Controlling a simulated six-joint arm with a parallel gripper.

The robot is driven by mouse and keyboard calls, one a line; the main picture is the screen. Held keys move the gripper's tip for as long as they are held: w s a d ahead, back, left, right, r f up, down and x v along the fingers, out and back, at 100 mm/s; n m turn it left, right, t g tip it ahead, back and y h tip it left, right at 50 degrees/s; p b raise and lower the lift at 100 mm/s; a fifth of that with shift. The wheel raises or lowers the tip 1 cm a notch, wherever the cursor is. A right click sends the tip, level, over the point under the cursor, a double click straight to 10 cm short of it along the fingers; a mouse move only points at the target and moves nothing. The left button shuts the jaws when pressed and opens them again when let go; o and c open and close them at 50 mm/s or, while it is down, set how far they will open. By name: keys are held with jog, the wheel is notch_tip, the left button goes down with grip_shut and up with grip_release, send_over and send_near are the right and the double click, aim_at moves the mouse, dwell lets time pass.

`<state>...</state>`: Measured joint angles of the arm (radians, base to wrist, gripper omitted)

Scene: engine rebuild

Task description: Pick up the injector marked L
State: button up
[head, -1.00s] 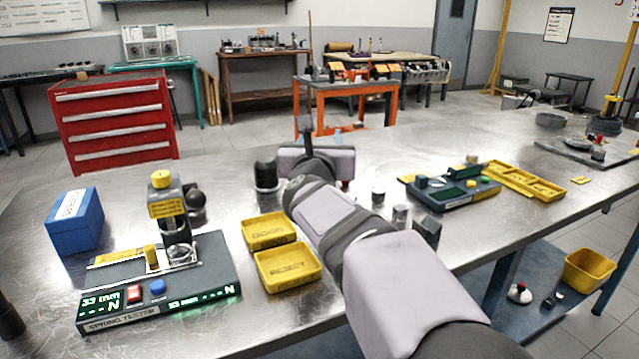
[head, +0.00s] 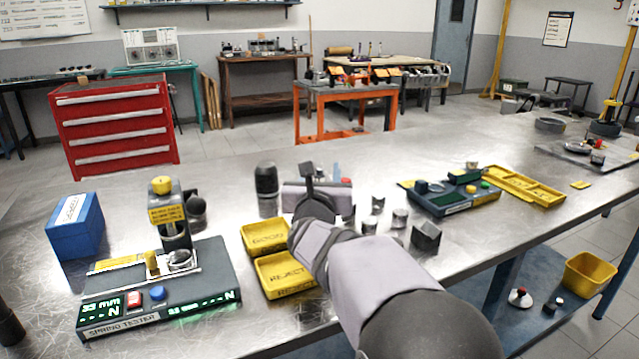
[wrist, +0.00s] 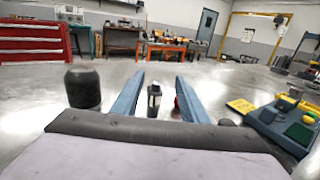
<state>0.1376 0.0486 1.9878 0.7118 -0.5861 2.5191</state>
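In the wrist view, a small dark upright part with a pale band (wrist: 154,100) stands between the two blue fingers of my gripper (wrist: 159,84). It may be an injector, but no letter L can be read. The fingers are apart, with a gap on each side of the part. A red-topped part (wrist: 177,107) is partly hidden by the right finger. In the head view my gripper is seen from behind and hides the part between its fingers. The red top (head: 347,182) shows just right of it.
A dark cylinder (head: 267,183) stands just left of my gripper, also in the wrist view (wrist: 83,87). Several small metal cylinders (head: 399,218) and a dark block (head: 426,236) stand to the right. Yellow GOOD (head: 266,238) and REJECT (head: 286,276) trays lie nearer; a tester (head: 455,194) lies right.

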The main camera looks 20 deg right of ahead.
jog(key=shift+a+p+x, duration=0.2)
jog(key=shift+p+x, duration=0.35)
jog(key=shift+x, duration=2.05)
jog(key=shift+w+f, duration=0.1)
jog(key=shift+w, duration=0.05)
grip_shut()
